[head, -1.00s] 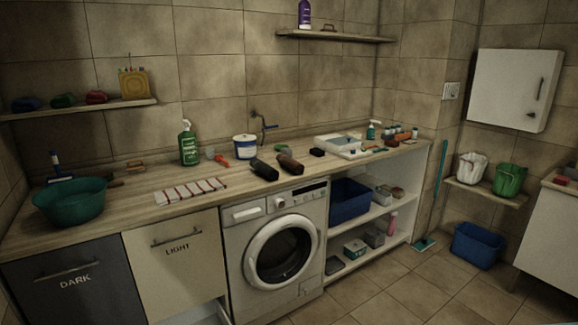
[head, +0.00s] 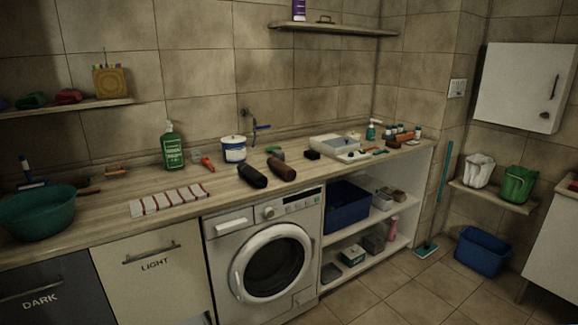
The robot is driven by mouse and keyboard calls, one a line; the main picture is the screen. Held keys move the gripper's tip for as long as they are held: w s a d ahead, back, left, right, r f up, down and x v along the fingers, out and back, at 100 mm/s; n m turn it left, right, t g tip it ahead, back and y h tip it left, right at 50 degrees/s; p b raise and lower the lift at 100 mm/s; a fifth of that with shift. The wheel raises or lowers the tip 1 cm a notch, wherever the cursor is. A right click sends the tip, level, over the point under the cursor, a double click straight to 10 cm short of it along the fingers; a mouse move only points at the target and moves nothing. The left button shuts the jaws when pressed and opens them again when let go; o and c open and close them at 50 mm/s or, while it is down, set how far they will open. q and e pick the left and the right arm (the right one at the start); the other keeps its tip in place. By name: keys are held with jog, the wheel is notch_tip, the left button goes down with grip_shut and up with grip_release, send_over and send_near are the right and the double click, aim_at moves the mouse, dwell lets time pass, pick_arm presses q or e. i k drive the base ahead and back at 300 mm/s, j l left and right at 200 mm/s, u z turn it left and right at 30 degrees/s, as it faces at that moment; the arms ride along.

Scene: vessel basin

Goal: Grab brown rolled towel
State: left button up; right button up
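The brown rolled towel (head: 282,168) lies on the wooden counter above the washing machine, near the counter's front edge. A black roll of similar shape (head: 252,176) lies just to its left, close beside it. Neither of my grippers shows in the head view.
The wooden counter (head: 110,209) holds a striped cloth (head: 168,199), a green bottle (head: 172,148), a white-and-blue tub (head: 233,149) and a teal basin (head: 38,214). The washing machine (head: 264,257) stands below. The tiled floor (head: 376,288) in front is clear.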

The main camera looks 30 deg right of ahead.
aim_at(287, 172)
jog(key=i+l, duration=0.3)
jog(key=l, duration=0.3)
jog(key=i+l+z, duration=0.15)
jog(key=i+l, duration=0.2)
jog(key=l, duration=0.25)
jog(key=i+l, duration=0.35)
jog(key=l, duration=0.25)
jog(key=i+l+z, duration=0.1)
jog(key=i+l, duration=0.2)
jog(key=l, duration=0.25)
jog(key=i+l, duration=0.4)
jog(key=l, duration=0.15)
jog(key=i+l+z, duration=0.15)
jog(key=i+l, duration=0.2)
jog(key=l, duration=0.2)
